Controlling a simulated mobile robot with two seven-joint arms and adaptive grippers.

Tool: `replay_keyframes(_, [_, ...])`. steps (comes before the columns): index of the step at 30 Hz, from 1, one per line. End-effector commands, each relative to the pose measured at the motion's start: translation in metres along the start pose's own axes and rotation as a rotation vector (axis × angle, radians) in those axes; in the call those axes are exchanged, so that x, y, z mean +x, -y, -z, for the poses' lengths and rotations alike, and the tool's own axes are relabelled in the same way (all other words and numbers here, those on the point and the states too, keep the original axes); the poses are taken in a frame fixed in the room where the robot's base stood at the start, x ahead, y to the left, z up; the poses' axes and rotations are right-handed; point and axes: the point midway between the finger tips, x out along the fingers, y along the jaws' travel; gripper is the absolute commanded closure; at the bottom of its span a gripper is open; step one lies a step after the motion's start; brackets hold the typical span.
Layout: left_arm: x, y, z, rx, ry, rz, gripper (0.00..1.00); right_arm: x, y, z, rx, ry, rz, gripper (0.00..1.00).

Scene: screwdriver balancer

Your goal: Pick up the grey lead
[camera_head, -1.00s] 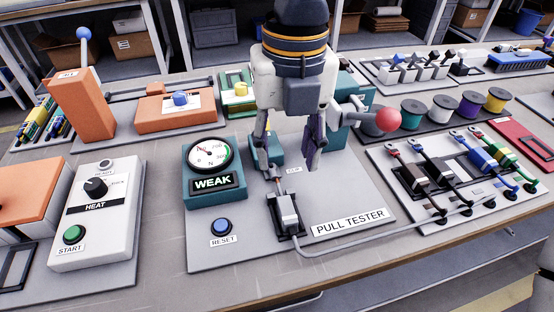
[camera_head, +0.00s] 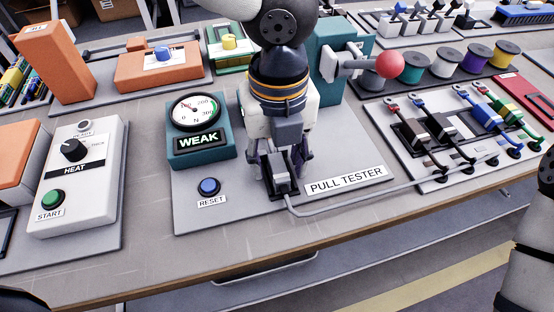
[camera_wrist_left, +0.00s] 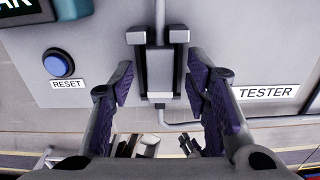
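The grey lead has a grey plug block (camera_head: 279,173) seated in a dark holder on the pull tester plate (camera_head: 190,223). Its cable (camera_head: 400,197) runs to the right, toward the board of coloured leads. The plug also shows in the left wrist view (camera_wrist_left: 160,70), upright between the holder's dark posts. My left gripper (camera_head: 280,176) is above the plate with its fingers around the plug. In the left wrist view the gripper (camera_wrist_left: 161,82) is open, with purple-padded fingers on either side of the plug and gaps visible. My right gripper is out of view.
A teal gauge reading WEAK (camera_head: 198,138) and a blue reset button (camera_head: 208,186) stand left of the plug. A red-balled lever (camera_head: 390,65) is behind right. A board with coloured leads (camera_head: 450,125) lies to the right. The table's front edge is close.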

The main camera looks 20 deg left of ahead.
Motion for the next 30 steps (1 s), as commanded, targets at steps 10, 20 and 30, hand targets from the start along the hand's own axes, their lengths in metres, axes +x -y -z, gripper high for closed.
replay_keyframes(10, [-0.001,0.0,0.0,0.0,0.001,0.0,1.0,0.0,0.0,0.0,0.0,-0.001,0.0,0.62])
replay_keyframes(20, [-0.031,0.001,-0.001,-0.001,0.01,0.007,1.0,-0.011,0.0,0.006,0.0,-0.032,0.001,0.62])
replay_keyframes(30, [-0.114,-0.015,0.083,0.006,0.02,0.009,1.0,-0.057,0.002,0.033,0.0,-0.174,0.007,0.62])
